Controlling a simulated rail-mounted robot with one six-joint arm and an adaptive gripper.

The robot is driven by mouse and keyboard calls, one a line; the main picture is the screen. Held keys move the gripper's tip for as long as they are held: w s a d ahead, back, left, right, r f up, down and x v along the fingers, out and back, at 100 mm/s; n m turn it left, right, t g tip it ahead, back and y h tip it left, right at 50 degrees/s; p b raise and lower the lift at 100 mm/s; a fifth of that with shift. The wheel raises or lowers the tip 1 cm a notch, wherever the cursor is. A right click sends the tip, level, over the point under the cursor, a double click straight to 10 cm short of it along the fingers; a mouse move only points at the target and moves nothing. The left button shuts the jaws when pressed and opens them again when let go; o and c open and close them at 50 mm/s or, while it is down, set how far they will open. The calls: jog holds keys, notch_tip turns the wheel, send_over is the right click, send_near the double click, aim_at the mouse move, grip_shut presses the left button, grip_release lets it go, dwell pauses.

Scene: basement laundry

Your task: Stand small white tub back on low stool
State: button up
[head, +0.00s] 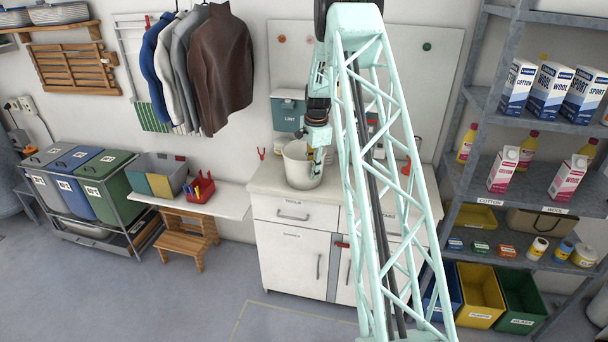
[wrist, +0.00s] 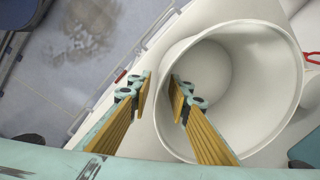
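A white tub (head: 298,170) stands upright and open-topped on the white cabinet's worktop (head: 268,180). In the wrist view the tub (wrist: 275,85) is seen from above and looks empty. My gripper (head: 313,155) is at the tub's rim. In the wrist view its yellow-padded fingers (wrist: 161,90) straddle the near rim, one outside and one over the inside. A gap shows between the pads, wider than the wall, so it looks open. A low wooden step stool (head: 188,238) stands on the floor left of the cabinet; its top looks bare.
A bench (head: 232,202) with a red tool caddy (head: 200,190) and a divided bin (head: 157,172) overhangs the stool. Sorting bins (head: 105,185) stand farther left. A pegboard wall is behind the tub; loaded shelves (head: 535,125) stand at right. Floor before the stool is clear.

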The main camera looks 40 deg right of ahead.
aim_at(311, 183)
jog(key=shift+w+f, duration=0.2)
jog(key=shift+f, duration=1.4)
jog(key=shift+c, duration=0.7)
grip_shut()
